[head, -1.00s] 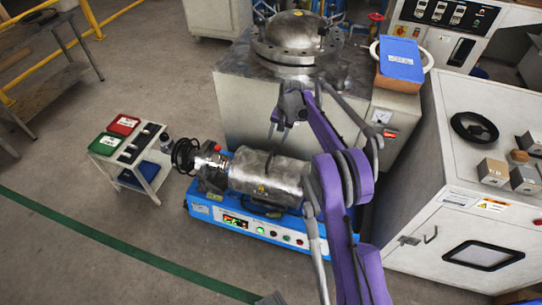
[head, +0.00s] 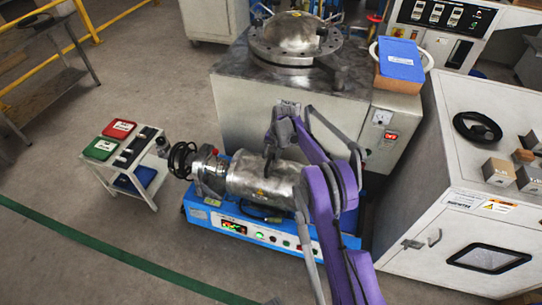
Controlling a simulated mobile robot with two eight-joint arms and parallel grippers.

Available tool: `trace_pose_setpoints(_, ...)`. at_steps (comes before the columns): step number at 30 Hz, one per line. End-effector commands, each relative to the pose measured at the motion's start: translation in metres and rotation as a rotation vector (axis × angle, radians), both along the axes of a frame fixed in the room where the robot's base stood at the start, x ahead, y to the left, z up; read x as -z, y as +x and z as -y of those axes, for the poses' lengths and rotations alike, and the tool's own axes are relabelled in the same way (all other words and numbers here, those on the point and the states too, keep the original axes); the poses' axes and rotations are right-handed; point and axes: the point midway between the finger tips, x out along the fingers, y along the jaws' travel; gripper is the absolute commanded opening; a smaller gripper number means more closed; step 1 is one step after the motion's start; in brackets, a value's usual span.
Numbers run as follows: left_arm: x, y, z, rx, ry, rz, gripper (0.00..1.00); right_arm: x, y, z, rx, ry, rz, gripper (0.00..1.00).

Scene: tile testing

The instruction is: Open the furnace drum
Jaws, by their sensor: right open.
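A horizontal shiny metal drum (head: 250,180) lies on a blue machine base (head: 260,231) with a lit green display, in the middle of the head view. Its left end has a flanged collar (head: 209,172). No opening in the drum shows. My right gripper (head: 269,160) hangs from my purple arm, pointing down over the drum's upper back side. It is open and holds nothing that I can see. I cannot tell whether its fingertips touch the drum. My arm hides the drum's right end. My left gripper is not in view.
Behind stands a grey cabinet (head: 245,120) with a domed, bolted vessel (head: 295,38). A blue-lidded box (head: 401,62) sits at its right. A white cabinet (head: 420,200) stands close on the right. A small cart (head: 146,190) stands left; the floor in front is clear.

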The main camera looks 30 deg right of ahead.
Motion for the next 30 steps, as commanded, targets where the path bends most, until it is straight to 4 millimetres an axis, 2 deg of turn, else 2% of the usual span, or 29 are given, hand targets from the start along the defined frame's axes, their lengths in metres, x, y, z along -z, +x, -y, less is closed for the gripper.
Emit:
trace_pose_setpoints(2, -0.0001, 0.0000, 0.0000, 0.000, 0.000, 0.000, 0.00, -0.0002, 0.0000, 0.0000, 0.000, 0.000, 0.000, 0.46)
trace_pose_setpoints(9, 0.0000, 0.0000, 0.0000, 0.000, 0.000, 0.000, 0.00, -0.0004, -0.0001, 0.0001, 0.000, 0.000, 0.000, 0.03)
trace_pose_setpoints(10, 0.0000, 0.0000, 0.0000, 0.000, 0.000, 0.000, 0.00, -0.0004, -0.0001, 0.0001, 0.000, 0.000, 0.000, 0.00)
trace_pose_setpoints(30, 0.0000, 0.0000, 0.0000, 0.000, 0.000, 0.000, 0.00, -0.0006, 0.0000, 0.0002, 0.000, 0.000, 0.000, 0.00)
